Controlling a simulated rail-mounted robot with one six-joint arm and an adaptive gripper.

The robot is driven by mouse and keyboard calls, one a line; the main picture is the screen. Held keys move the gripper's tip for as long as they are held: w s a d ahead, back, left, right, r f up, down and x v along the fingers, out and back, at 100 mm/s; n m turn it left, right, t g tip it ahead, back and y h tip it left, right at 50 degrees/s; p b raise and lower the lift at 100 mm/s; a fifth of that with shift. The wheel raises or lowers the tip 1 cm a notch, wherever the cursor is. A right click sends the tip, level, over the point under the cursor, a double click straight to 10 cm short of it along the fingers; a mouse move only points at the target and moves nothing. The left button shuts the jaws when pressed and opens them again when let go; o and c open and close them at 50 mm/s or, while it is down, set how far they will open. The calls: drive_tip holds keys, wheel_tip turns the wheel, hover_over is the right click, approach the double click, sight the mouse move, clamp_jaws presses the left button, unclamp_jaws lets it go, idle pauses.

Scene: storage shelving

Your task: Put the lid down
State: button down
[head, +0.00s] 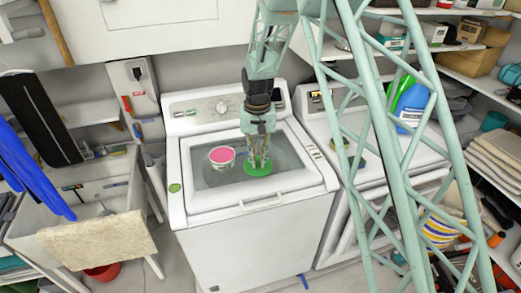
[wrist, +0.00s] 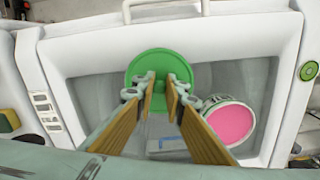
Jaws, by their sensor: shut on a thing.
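The green lid (head: 262,170) is a round disc over the grey, see-through top of the white washing machine (head: 262,247). My gripper (head: 259,160) points down and is shut on the lid at its middle. In the wrist view, the fingertips (wrist: 163,82) close over the middle of the lid (wrist: 147,62) and hide part of it. I cannot tell whether the lid touches the surface under it. A patterned tub with pink contents (head: 222,156) stands on the machine left of the lid, apart from it. It also shows in the wrist view (wrist: 233,124).
The machine's control panel (head: 215,109) rises behind the lid, and its front handle (head: 262,201) is nearer me. A second white machine (head: 385,150) stands at the right. A sink (head: 95,200) with a beige cloth (head: 97,240) is at the left. Cluttered shelves line the right.

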drive_tip(key=w, duration=0.4)
drive_tip(key=w+p, duration=0.1)
drive_tip(key=w, duration=0.3)
drive_tip(key=w+f, duration=0.1)
drive_tip(key=w, duration=0.3)
drive_tip(key=shift+w+d+f+p, duration=0.1)
drive_tip(key=shift+w+d+p, duration=0.05)
drive_tip(key=shift+w+p, duration=0.15)
drive_tip(key=shift+f, duration=0.1)
drive_tip(key=shift+f+p, duration=0.3)
drive_tip(key=shift+f, duration=1.35)
drive_tip(key=shift+f, duration=0.15)
drive_tip(key=c, duration=3.1)
unclamp_jaws()
drive_tip(key=o, duration=0.4)
